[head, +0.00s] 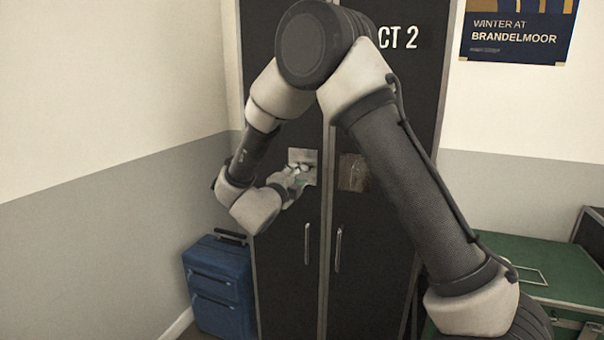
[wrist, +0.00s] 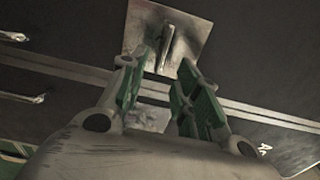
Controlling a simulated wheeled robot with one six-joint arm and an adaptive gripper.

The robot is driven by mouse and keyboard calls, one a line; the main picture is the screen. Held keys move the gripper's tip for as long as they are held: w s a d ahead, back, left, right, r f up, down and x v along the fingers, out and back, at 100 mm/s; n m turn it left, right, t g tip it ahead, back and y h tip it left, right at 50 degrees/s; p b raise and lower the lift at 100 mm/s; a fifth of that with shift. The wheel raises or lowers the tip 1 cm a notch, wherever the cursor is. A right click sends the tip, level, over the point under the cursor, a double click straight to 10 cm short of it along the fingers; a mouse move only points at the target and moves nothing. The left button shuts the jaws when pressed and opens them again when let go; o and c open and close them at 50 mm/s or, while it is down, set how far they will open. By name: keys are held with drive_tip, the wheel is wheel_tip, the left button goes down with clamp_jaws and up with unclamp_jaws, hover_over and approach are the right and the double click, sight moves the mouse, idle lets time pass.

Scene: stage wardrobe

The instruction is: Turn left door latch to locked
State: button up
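The left door latch is a small metal lever (wrist: 167,45) on a square metal plate (wrist: 190,32) in the wrist view. The lever points roughly at right angles to the door seam there. In the head view the plate (head: 303,156) sits on the left black door (head: 280,265), with my gripper (head: 297,178) in front of it and hiding most of the lever. In the wrist view my gripper (wrist: 162,62) is open, its green-padded fingers apart. The lever lies between and just beyond the fingertips. I cannot tell whether they touch it.
The right door has its own plate (head: 353,173). Vertical pull handles (head: 307,243) and (head: 338,249) flank the seam below. A blue suitcase (head: 220,285) stands at left by the wall.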

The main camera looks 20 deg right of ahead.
drive_tip(key=v, duration=0.6)
drive_tip(key=shift+s+a, duration=0.2)
drive_tip(key=shift+s, duration=0.15)
